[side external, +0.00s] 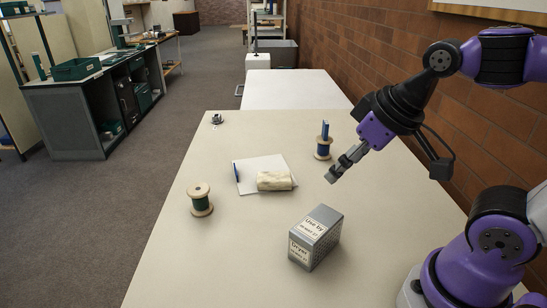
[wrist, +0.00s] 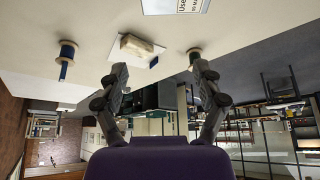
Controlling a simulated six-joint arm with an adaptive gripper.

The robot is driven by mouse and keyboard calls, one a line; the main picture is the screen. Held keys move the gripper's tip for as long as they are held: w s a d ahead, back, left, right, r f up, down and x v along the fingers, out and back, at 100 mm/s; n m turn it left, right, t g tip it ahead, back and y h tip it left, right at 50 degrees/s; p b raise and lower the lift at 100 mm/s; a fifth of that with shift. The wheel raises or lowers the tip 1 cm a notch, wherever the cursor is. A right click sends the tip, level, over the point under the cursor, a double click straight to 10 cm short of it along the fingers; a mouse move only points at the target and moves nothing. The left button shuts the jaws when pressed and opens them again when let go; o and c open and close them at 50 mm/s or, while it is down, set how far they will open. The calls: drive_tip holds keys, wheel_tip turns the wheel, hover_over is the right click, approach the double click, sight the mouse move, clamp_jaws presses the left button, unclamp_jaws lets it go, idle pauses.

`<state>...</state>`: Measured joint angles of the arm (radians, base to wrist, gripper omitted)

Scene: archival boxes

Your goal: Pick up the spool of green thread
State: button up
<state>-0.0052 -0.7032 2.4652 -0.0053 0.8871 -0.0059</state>
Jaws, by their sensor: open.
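The spool of green thread (side external: 201,203) stands upright on the left part of the table in the side view, with pale wooden ends and dark green thread. In the wrist view the green spool (wrist: 195,55) shows small, partly hidden behind the right finger. My gripper (side external: 343,167) is open and empty, in the air over the right part of the table, well apart from the green spool. In the wrist view its two fingers (wrist: 160,73) are spread wide with nothing between them.
A spool of blue thread (side external: 322,151) stands beyond my gripper. A cream block (side external: 274,181) lies on white paper (side external: 255,166) with a blue pen. A grey labelled box (side external: 315,240) stands near the front. A small dark object (side external: 217,119) sits at the far left. Bare tabletop surrounds the green spool.

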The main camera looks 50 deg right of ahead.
drive_tip(key=w+a+n, duration=0.2)
drive_tip(key=w+a, duration=0.1)
drive_tip(key=w, duration=0.7)
drive_tip(key=n+y, duration=0.2)
approach(204, 190)
drive_tip(key=f, duration=0.1)
drive_tip(key=x, duration=0.6)
drive_tip(key=shift+w+a, duration=0.25)
drive_tip(key=shift+w, duration=0.15)
drive_tip(key=shift+x, duration=2.8)
drive_tip(key=shift+s+d, duration=0.1)
drive_tip(key=c, duration=1)
